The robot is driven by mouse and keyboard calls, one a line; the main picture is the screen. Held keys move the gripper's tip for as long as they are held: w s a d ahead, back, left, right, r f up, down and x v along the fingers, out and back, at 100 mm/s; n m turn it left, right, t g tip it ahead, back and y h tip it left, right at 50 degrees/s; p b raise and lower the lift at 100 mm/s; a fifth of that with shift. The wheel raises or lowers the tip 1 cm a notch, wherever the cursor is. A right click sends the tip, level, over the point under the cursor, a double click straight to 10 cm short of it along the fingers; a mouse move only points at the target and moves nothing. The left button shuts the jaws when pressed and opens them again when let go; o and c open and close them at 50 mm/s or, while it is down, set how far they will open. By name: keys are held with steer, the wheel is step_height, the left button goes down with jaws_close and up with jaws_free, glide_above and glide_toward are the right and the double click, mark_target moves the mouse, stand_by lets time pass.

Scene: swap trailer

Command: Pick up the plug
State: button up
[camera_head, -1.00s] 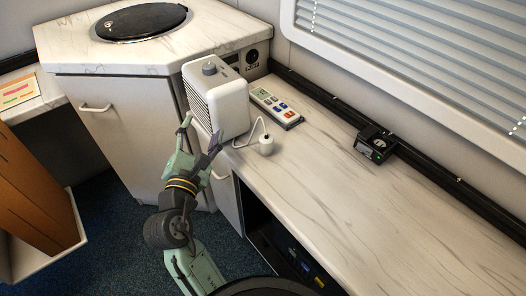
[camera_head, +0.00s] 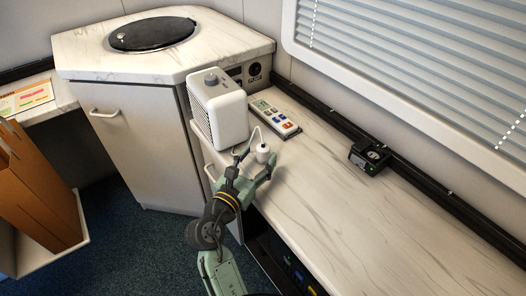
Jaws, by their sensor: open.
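The plug (camera_head: 263,154) is a small white cylinder on a white cord, near the front left edge of the marble-look counter (camera_head: 345,215). Its cord runs up and left toward a white box-shaped appliance (camera_head: 230,116) with a grey knob and a slatted side. My gripper (camera_head: 254,168) is open at the counter's edge. Its fingers are spread to the left and right of the plug's lower part in the picture. I cannot tell whether either finger touches the plug, or how far apart they are in depth.
A remote-like panel with coloured buttons (camera_head: 275,117) lies behind the plug. A small black device (camera_head: 370,156) sits by the black rail at the wall. The counter to the right is clear. A sink with a black lid (camera_head: 152,34) is at the upper left.

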mark_target(260, 153)
steer(key=p+x, duration=0.1)
steer(key=x, duration=0.3)
steer(key=shift+w+r, duration=0.1)
steer(key=shift+w, duration=0.05)
steer(key=shift+a, duration=0.1)
steer(key=shift+c, duration=0.2)
steer(key=c, duration=1.2)
